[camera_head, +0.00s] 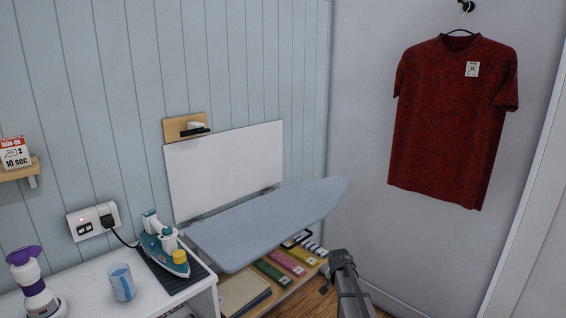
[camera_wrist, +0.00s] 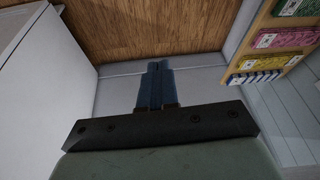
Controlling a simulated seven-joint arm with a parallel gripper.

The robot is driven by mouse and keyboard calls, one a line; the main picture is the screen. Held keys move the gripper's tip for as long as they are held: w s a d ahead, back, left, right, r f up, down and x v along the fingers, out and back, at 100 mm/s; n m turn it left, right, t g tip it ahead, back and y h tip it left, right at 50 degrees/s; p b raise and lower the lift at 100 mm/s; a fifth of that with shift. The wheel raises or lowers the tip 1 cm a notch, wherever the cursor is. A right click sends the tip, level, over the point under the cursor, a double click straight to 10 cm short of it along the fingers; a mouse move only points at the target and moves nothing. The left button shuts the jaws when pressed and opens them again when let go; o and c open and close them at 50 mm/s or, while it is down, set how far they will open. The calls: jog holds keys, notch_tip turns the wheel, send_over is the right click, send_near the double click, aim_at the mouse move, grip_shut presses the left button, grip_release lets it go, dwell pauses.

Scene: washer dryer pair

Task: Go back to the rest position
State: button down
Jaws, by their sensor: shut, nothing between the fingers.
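My gripper (camera_head: 340,258) shows at the bottom of the head view, right of the ironing board (camera_head: 270,222), in front of the light wall and above the wooden floor. In the wrist view my gripper (camera_wrist: 156,68) has its two dark blue fingers together, with nothing between them. It touches nothing that I can see. The pale blue ironing board is folded out from the wall, below a white panel (camera_head: 225,172).
The iron (camera_head: 163,245) stands on a dark mat on the white counter, beside a blue cup (camera_head: 122,282) and a purple-topped bottle (camera_head: 36,285). A red shirt (camera_head: 452,120) hangs at right. Coloured packs (camera_head: 285,262) lie on a low shelf (camera_wrist: 246,40). The wooden floor (camera_wrist: 165,30) is clear.

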jog(key=s+a+f+n+g+y, duration=0.1)
jog(key=s+f+n+g, duration=0.15)
jog(key=s+f, duration=1.05)
jog(key=s+a+f+n+g, duration=0.25)
jog(key=s+f, duration=0.65)
jog(key=s, duration=0.7)
jog(key=s+f+n+g, duration=0.1)
jog(key=s+f+g, duration=0.1)
jog(key=s, duration=1.3)
jog(key=s+a+f+n+g, duration=0.1)
jog(key=s+f+g, duration=0.2)
jog(key=s, duration=1.2)
jog(key=shift+s+f+n+y, duration=0.15)
jog(key=shift+f+n+y, duration=0.15)
jog(key=shift+y, duration=0.1)
